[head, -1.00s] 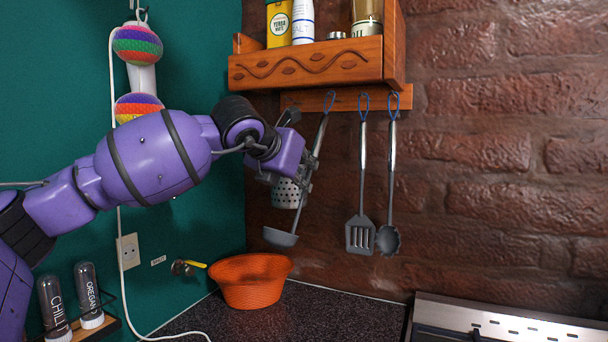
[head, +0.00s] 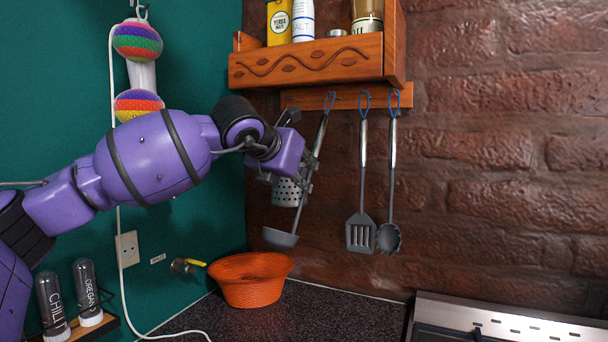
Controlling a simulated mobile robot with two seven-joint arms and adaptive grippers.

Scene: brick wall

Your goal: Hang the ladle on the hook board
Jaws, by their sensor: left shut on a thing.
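The ladle (head: 281,238) has a grey bowl at its lower end and a steel handle topped by a blue loop. It is tilted, with its loop up at the wooden hook board (head: 300,101) and its bowl lower left. My left gripper (head: 306,168) is shut on the ladle's handle. The loop overlaps the left part of the board; I cannot tell whether it is around a hook. A slotted spatula (head: 361,233) and a spaghetti spoon (head: 389,238) hang from the board to the right by blue loops. My right gripper is not in view.
A perforated metal cup (head: 287,192) is partly hidden behind my left gripper. A wooden shelf (head: 306,66) with jars is above the board. An orange basket (head: 251,280) stands on the dark counter below. A stove (head: 510,322) is at lower right.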

